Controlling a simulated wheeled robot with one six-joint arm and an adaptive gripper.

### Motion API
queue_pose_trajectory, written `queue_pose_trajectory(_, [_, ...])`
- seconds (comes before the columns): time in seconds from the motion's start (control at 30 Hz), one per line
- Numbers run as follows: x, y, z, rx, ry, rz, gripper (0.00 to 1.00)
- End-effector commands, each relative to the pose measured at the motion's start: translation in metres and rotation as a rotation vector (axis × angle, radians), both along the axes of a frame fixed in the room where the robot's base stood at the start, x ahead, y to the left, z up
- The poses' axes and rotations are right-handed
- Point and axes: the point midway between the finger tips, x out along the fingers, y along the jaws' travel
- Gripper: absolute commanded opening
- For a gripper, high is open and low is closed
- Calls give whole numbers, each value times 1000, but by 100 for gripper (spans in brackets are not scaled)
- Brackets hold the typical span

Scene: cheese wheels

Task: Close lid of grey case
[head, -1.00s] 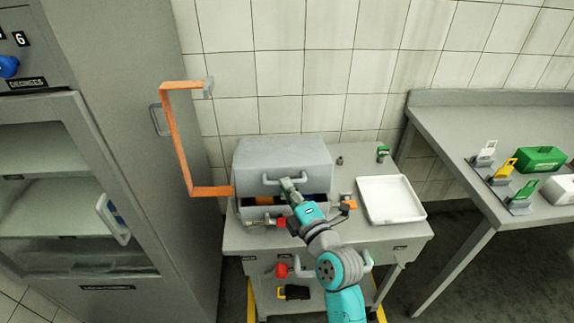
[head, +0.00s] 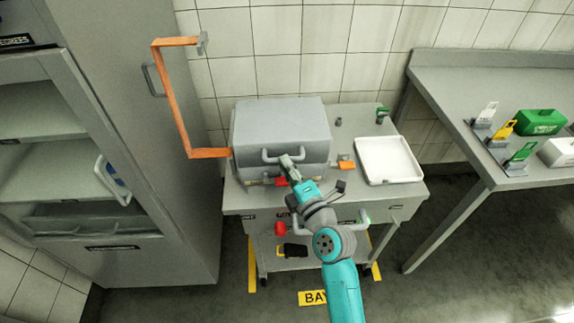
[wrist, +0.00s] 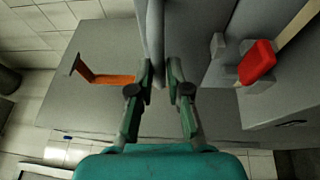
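The grey case (head: 252,168) sits on the left of the grey cart top. Its lid (head: 280,120) is down over the body, and no contents show in the head view. A grey handle (head: 268,155) is on the lid's front. My gripper (head: 290,160) is at the right part of this handle. In the wrist view my gripper (wrist: 160,68) has its fingers apart, with the grey handle bar (wrist: 153,30) between them, nearer the left finger. A red latch (wrist: 257,62) shows right of the fingers. Whether the lid is fully seated is hard to tell.
An orange bent bar (head: 180,110) rises left of the case beside the grey cabinet (head: 150,190). A white tray (head: 388,160) lies right of the case. A table (head: 440,110) with coloured items stands at right. Small items sit at the cart's back.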

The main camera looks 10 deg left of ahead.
Motion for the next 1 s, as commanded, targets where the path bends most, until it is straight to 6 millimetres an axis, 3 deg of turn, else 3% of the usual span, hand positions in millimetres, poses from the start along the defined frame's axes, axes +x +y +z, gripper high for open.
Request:
queue_pose_trajectory(0.03, [-2,0,-19,-17,31,5,26])
queue_pose_trajectory(0.1, [-2,0,-19,-17,30,5,39])
queue_pose_trajectory(0.57, [-5,-2,-16,-12,26,4,39])
queue_pose_trajectory(1.0, [-62,-48,-18,-11,23,2,39])
